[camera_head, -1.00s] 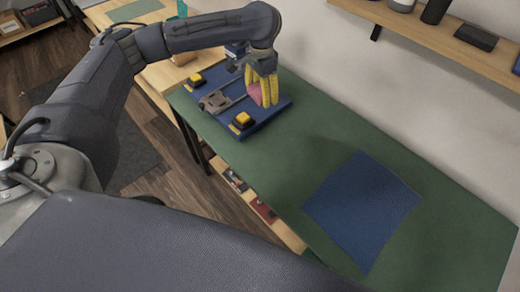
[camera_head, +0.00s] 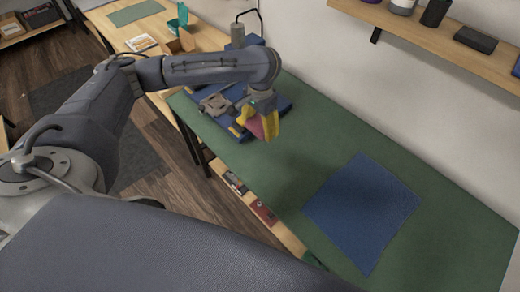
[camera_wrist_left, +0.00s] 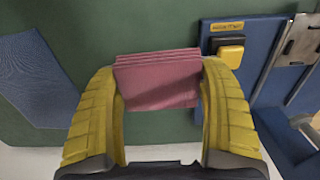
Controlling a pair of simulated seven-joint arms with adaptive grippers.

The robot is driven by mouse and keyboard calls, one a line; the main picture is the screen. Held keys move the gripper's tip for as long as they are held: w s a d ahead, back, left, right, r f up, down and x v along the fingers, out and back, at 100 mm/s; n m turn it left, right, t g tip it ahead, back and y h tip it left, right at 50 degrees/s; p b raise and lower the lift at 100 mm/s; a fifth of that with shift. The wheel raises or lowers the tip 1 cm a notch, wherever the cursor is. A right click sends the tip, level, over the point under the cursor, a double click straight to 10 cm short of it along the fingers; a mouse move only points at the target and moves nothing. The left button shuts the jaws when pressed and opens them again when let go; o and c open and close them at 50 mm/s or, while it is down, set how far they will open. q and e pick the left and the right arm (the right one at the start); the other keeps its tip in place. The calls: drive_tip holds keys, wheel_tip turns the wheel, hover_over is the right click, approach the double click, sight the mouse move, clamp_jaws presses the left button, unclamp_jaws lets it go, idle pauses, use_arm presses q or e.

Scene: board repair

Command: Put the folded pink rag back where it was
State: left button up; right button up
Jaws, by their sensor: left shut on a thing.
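The folded pink rag (camera_wrist_left: 158,80) is held between the yellow fingers of my left gripper (camera_wrist_left: 160,100), seen in the left wrist view. In the head view the pink rag (camera_head: 271,124) shows only partly beside a finger of the left gripper (camera_head: 265,125). The gripper is shut on the rag, near the front right edge of the blue fixture board (camera_head: 285,104) on the green bench. A blue square mat (camera_head: 362,210) lies flat and bare on the right half of the bench. My right gripper is not in view.
The fixture board carries a grey metal clamp (camera_head: 214,104) and a yellow button (camera_wrist_left: 231,52). The green bench top (camera_head: 325,135) is clear between board and mat. A wall shelf (camera_head: 440,40) with dark items hangs at the upper right. A wooden desk (camera_head: 110,35) stands behind left.

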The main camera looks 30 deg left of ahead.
sight(260, 153)
use_arm(q)
wheel_tip(260, 153, down, 14)
drive_tip(key=shift+r, duration=0.1)
idle(0.6)
drive_tip(key=shift+f, duration=0.2)
drive_tip(key=o, duration=1)
drive_tip(key=shift+r, duration=0.15)
wheel_tip(260, 153, up, 12)
drive_tip(key=shift+r, duration=0.1)
